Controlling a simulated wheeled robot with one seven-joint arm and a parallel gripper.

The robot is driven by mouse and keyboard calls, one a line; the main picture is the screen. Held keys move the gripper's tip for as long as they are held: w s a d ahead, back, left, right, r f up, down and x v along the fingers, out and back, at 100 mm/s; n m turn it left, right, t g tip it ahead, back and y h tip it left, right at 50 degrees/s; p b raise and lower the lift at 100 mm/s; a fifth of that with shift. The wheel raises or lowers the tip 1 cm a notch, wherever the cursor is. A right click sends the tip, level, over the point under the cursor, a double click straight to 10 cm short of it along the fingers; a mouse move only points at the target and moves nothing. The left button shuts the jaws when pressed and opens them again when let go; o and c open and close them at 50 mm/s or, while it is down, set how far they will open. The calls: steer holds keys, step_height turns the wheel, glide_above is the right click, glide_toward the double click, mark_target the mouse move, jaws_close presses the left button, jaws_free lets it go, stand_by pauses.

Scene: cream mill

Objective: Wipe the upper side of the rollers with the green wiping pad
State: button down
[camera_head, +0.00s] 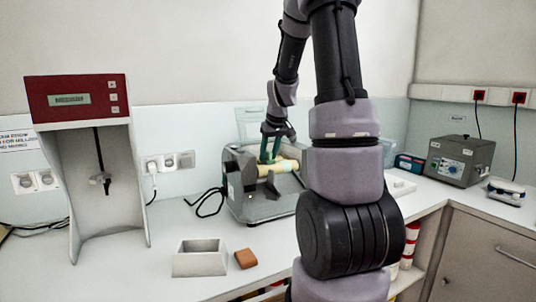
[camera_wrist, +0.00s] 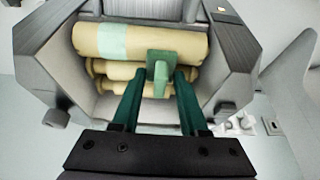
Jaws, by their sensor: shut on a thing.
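The grey mill (camera_head: 262,196) stands on the counter, with its cream rollers (camera_head: 275,169) showing at the top. In the wrist view a thick upper roller (camera_wrist: 170,45) has a pale green band near its left part, and thinner rollers (camera_wrist: 112,88) lie below it. My gripper (camera_wrist: 158,76), with dark green fingers, is shut on the green wiping pad (camera_wrist: 160,68). The pad is over the rollers, near the thick roller's lower edge; I cannot tell whether it touches. In the head view my gripper (camera_head: 270,156) reaches down over the mill, and the pad is hard to make out.
A red-topped instrument (camera_head: 76,98) stands at the left. An open grey box (camera_head: 201,258) and a brown block (camera_head: 245,258) lie in front of the mill. A grey device (camera_head: 459,160) stands at the right. The mill's side walls (camera_wrist: 220,72) flank the rollers.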

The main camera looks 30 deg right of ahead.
steer(key=shift+s+r, duration=0.1)
steer(key=shift+s, duration=0.7)
steer(key=shift+r, duration=4)
